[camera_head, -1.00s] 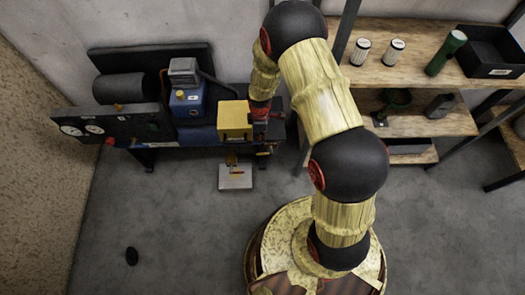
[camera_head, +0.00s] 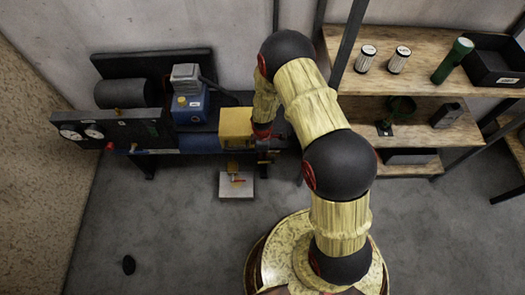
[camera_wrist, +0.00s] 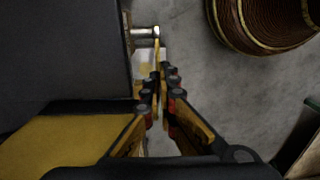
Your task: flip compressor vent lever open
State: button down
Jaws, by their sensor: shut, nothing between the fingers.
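The compressor (camera_head: 195,142) stands against the wall, with a blue motor unit and a yellow box (camera_head: 237,124) at its right end. Below that box a small brass valve with a red handle (camera_head: 238,181) shows over a pale plate. My gripper (camera_head: 266,156) is low beside the yellow box, partly hidden by my arm. In the wrist view my gripper (camera_wrist: 159,82) is shut and empty. Its tips are close to a yellow lever-like bar (camera_wrist: 157,46) at a metal fitting (camera_wrist: 143,32). I cannot tell whether they touch.
The pale plate (camera_head: 229,191) lies on the floor in front of the compressor. A wooden shelf (camera_head: 430,90) with canisters, a green torch and a black bin stands on the right. Two gauges (camera_head: 82,132) are on the compressor's left. The floor in front is largely clear.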

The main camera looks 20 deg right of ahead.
aim_at(261, 162)
jog(key=shift+f+b, duration=0.65)
jog(key=shift+f, duration=1.6)
jog(key=shift+w+a+f, duration=0.1)
jog(key=shift+a+f, duration=0.15)
jog(key=shift+f, duration=0.15)
jog(key=shift+r, duration=0.1)
notch_tip(261, 162, up, 12)
